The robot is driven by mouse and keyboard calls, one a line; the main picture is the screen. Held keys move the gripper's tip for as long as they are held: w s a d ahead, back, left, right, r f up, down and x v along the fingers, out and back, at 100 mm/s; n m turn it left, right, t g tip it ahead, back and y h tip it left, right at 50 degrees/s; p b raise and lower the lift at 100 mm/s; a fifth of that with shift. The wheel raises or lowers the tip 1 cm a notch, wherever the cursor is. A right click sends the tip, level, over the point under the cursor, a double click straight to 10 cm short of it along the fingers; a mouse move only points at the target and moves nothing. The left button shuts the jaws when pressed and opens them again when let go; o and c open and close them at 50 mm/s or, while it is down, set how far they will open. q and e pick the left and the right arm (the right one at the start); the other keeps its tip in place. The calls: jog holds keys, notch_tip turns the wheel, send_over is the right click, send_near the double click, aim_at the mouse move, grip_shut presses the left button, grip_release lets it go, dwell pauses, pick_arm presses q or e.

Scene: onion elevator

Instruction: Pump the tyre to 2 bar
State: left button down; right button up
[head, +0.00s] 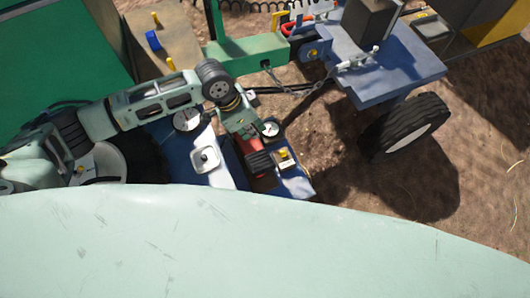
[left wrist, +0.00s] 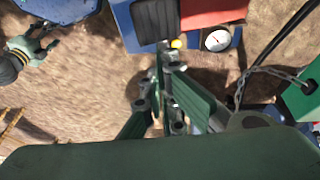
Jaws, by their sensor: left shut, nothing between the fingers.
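The tyre (head: 405,126) is a black wheel under the blue trailer in the head view. A red foot pump or compressor (head: 251,147) with a ribbed black part (head: 259,163) sits on a blue platform, beside a round white gauge (head: 270,128) and a small yellow knob (head: 283,153). The left wrist view shows the red body (left wrist: 212,10), gauge (left wrist: 216,40) and yellow knob (left wrist: 176,43). The gauge reading is too small to read. My left gripper (head: 246,130) is shut and empty close to the pump; its fingers (left wrist: 166,70) show below the knob. A gripper, apparently my right (left wrist: 40,44), is at left.
A blue trailer bed (head: 390,75) stands at the upper right. A chain (head: 308,100) and black hose (head: 300,90) run between it and the green frame (head: 243,52). Bare soil (head: 330,165) is open at the right.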

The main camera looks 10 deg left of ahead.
pick_arm(q)
jog(key=shift+f, duration=0.1)
send_over(269, 159)
jog(key=a, duration=0.2)
jog(key=f, duration=1.2)
jog(key=shift+w+d, duration=0.1)
jog(key=shift+d, duration=0.15)
jog(key=shift+d+f, duration=0.1)
jog(key=shift+f, duration=0.5)
